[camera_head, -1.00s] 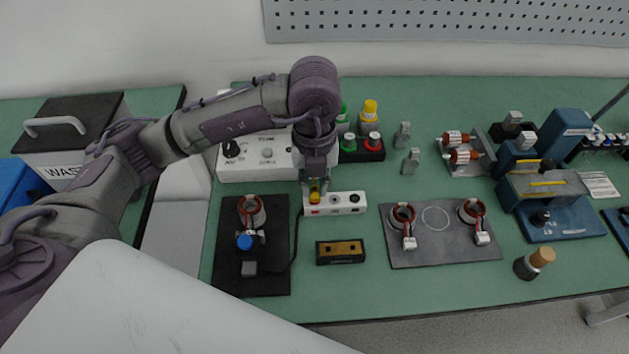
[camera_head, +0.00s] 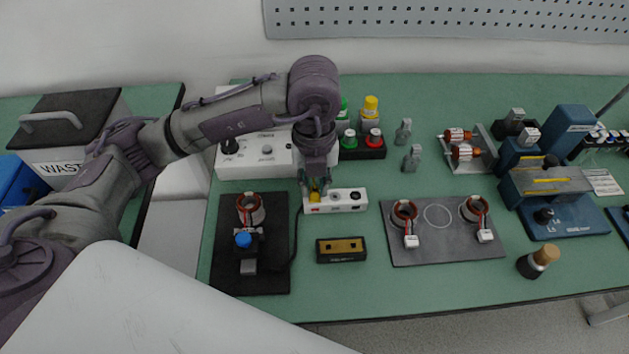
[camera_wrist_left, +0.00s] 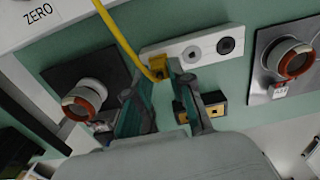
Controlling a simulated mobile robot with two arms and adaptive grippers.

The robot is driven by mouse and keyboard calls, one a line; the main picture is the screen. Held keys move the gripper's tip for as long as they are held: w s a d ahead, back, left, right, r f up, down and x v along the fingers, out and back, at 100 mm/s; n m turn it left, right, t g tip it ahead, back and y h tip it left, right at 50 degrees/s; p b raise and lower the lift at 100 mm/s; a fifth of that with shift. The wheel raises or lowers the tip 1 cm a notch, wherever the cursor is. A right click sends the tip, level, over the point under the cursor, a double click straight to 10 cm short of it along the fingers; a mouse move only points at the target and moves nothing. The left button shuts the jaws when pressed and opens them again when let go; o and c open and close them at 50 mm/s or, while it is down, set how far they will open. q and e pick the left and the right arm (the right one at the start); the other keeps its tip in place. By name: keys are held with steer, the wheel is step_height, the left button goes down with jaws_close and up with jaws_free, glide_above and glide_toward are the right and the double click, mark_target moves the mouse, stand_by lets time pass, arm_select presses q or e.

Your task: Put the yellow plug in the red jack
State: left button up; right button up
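The yellow plug (camera_head: 315,196) is upright at the left end of the white jack block (camera_head: 338,208), where a little red shows at its foot. The red jack is mostly hidden under it; I cannot tell how deep the plug sits. In the left wrist view the plug (camera_wrist_left: 158,66) has a yellow cable (camera_wrist_left: 118,35) running up and left. My left gripper (camera_head: 314,190) is right above the block, its fingers on either side of the plug. In the left wrist view the fingers (camera_wrist_left: 160,78) look parted, with narrow gaps beside the plug. My right gripper is not in view.
A white meter box (camera_head: 257,172) stands behind the block. A black fixture (camera_head: 222,265) with a stator is to the left, a black-and-yellow box (camera_head: 341,257) in front, a grey plate (camera_head: 437,248) with two stators to the right.

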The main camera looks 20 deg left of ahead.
arm_select(q)
steer(key=o, duration=0.3)
steer(key=shift+o, duration=0.2)
step_height(320, 180, up, 12)
stand_by(0.4)
steer(key=shift+s+f, duration=0.1)
stand_by(0.7)
